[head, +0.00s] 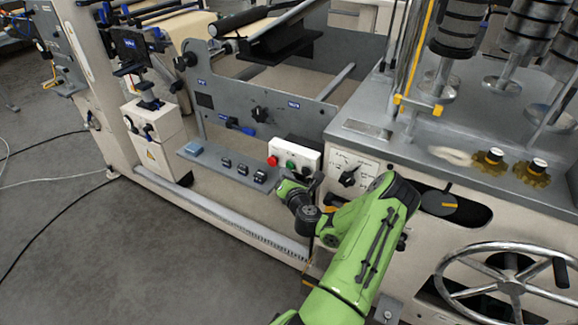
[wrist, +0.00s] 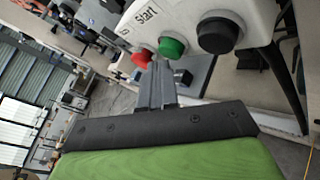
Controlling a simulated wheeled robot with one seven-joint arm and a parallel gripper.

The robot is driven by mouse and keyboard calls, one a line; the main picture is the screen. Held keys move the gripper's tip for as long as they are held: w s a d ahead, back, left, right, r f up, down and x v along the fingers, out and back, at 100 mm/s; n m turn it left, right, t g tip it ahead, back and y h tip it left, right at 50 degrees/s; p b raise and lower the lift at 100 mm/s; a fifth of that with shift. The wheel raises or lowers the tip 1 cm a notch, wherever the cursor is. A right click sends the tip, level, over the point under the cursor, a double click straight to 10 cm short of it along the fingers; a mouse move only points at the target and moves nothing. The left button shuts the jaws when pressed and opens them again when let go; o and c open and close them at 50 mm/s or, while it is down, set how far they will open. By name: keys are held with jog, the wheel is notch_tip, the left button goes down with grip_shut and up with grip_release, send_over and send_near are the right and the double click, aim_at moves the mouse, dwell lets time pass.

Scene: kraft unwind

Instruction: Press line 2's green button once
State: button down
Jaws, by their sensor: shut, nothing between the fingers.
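A white button box (head: 295,152) stands on the grey ledge of the machine, with a red button (head: 272,160), a green button (head: 290,165) and a black button beside it. In the wrist view the green button (wrist: 172,47) sits between the red button (wrist: 141,58) and the larger black button (wrist: 218,35), near a "Start" label. I cannot read a line number there. My gripper (wrist: 157,68) is shut and empty. Its fingertips appear just below the green button in the wrist view; whether they touch it I cannot tell. In the head view my arm hides the fingertips.
A rotary selector panel (head: 350,171) is close on the right. A large handwheel (head: 510,285) is at lower right. The grey floor at left is mostly clear.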

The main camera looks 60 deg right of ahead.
jog(key=shift+d+p, duration=0.45)
jog(key=shift+p, duration=0.2)
dwell(0.7)
jog(key=shift+a+b, duration=0.65)
jog(key=shift+a, duration=0.25)
jog(key=a+b, duration=0.1)
jog(key=b, duration=0.1)
jog(key=a+b, duration=0.4)
jog(key=shift+s+b, duration=0.3)
jog(key=shift+b, duration=0.05)
